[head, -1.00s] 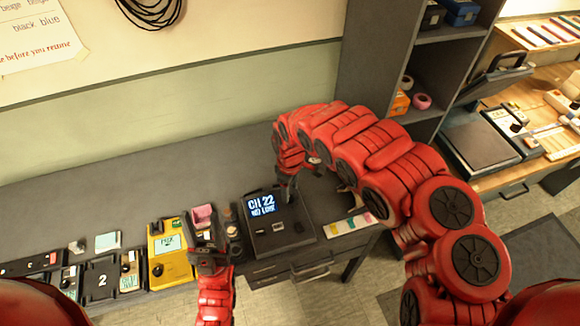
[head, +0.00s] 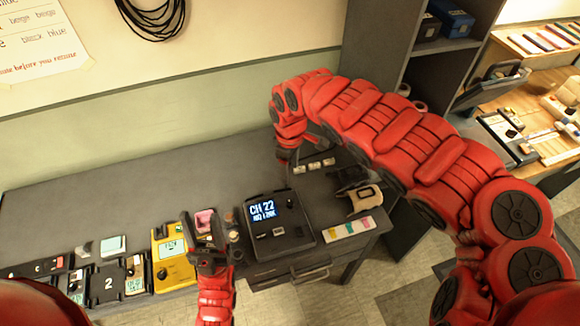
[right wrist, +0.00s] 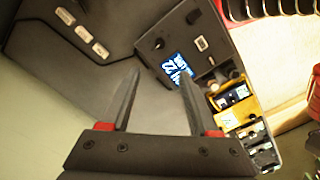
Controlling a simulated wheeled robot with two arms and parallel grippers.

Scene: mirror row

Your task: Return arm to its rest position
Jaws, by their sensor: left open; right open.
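My right arm arches in from the right in the head view. Its gripper (head: 284,157) hangs above the back of the grey bench (head: 120,200), clear of the display device, with its fingertips hard to make out. In the right wrist view that gripper (right wrist: 159,80) is open with nothing between its fingers. The dark display device (head: 278,238) stands on the bench and its lit screen reads "CH 22" with a blurred second line. The device also shows beyond the fingers in the right wrist view (right wrist: 205,62). My left gripper (head: 205,228) is open near the bench's front, beside a pink block (head: 205,219).
A yellow meter (head: 174,268) and several dark modules line the bench's front left. A colour strip (head: 348,228), a tan-and-black object (head: 364,200) and a bar with white labels (head: 312,165) lie at the right. A tall shelf (head: 380,60) stands behind my right arm.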

